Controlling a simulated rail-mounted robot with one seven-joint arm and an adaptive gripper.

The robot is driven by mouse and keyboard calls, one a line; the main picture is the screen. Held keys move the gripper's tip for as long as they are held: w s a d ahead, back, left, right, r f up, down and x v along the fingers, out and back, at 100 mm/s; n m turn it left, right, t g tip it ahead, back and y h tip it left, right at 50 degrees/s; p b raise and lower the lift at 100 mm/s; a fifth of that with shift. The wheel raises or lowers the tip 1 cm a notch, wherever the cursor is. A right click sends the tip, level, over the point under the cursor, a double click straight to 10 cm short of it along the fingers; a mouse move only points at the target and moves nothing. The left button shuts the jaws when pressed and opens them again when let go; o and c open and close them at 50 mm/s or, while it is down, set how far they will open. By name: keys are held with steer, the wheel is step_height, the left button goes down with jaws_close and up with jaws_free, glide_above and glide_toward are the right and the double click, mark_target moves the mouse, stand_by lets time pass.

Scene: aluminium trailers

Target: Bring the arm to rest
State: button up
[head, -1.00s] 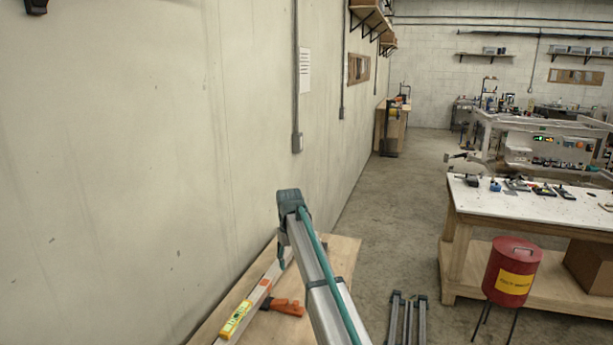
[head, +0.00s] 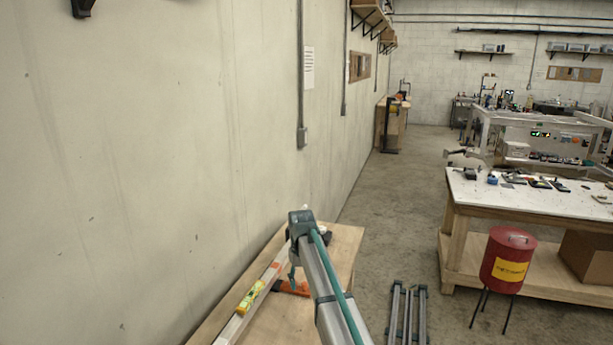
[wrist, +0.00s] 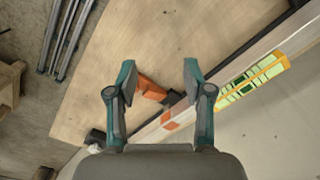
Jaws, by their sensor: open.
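My gripper (wrist: 158,85) is open in the wrist view, its two teal-and-grey fingers apart with nothing held between them. It hangs over a wooden bench top (wrist: 140,35). In the head view my arm reaches forward from the bottom, over the bench (head: 338,245) beside the wall, and mostly hides the gripper. An orange-handled tool (wrist: 150,88) shows between and beyond the fingertips; it also shows in the head view (head: 293,288). Whether the fingers touch anything cannot be told, but no contact shows.
A long rail (head: 232,328) with a yellow level (head: 251,297) lies along the bench's wall side. The wall (head: 150,150) rises close on the left. Right are folded metal legs (head: 408,310) on the floor, a red can on a stand (head: 508,262) and a white-topped workbench (head: 530,195).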

steer(key=s+d+f+m, duration=0.2)
steer(key=s+d+f, duration=0.5)
steer(key=s, duration=0.5)
steer(key=s+d+f+m, duration=0.1)
steer(key=s+d+f, duration=0.4)
steer(key=s+f, duration=0.5)
steer(key=s+d+f+m, duration=0.2)
steer(key=s+d+f, duration=0.5)
steer(key=s, duration=0.6)
steer(key=s+f+g+b, duration=0.6)
steer(key=s+f+b, duration=0.4)
steer(key=s+f, duration=1.8)
steer(key=shift+a+f+g, duration=0.25)
steer(key=shift+a+g, duration=0.05)
steer(key=shift+g, duration=0.1)
